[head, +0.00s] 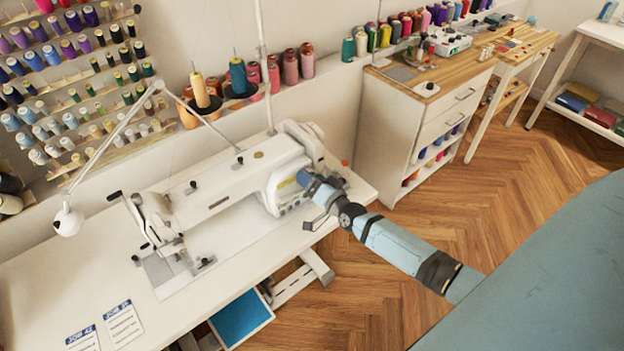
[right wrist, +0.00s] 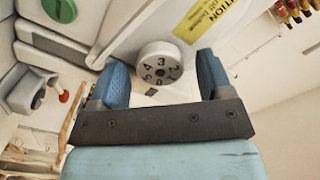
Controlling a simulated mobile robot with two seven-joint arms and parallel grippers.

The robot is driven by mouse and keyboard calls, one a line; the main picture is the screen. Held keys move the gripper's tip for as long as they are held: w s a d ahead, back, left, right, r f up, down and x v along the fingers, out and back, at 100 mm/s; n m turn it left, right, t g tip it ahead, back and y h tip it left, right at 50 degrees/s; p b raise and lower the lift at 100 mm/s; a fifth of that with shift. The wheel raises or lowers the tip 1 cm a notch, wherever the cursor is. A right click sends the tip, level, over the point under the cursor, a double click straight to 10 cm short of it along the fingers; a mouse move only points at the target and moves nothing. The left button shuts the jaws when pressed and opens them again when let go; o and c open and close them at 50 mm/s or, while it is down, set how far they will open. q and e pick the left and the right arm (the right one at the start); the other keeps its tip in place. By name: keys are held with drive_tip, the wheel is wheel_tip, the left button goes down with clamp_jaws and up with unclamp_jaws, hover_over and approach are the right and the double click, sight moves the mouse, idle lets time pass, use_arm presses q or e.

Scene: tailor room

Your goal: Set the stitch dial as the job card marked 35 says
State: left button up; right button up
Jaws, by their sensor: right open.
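The white sewing machine (head: 230,185) stands on the white table. My right gripper (head: 308,184) is at the right end of its body. In the right wrist view, the stitch dial (right wrist: 159,65) is a round pale knob with dark digits, 4, 3, 2, 1 and 0 among them. My right gripper (right wrist: 162,74) is open, with one blue finger on each side of the dial and gaps between. In the head view the arm hides the dial. Two job cards, a left one (head: 83,339) and a right one (head: 122,323), lie at the table's front left; their small print is unreadable. My left gripper is out of view.
A yellow caution label (right wrist: 208,18) is on the machine above the dial. A bent lamp arm (head: 100,160) and thread spools (head: 238,77) stand behind the machine. A white drawer cabinet (head: 425,115) is to the right. Wooden floor (head: 450,215) lies open at the right.

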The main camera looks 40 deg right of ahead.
drive_tip(key=c, duration=0.9)
drive_tip(key=shift+c, duration=0.2)
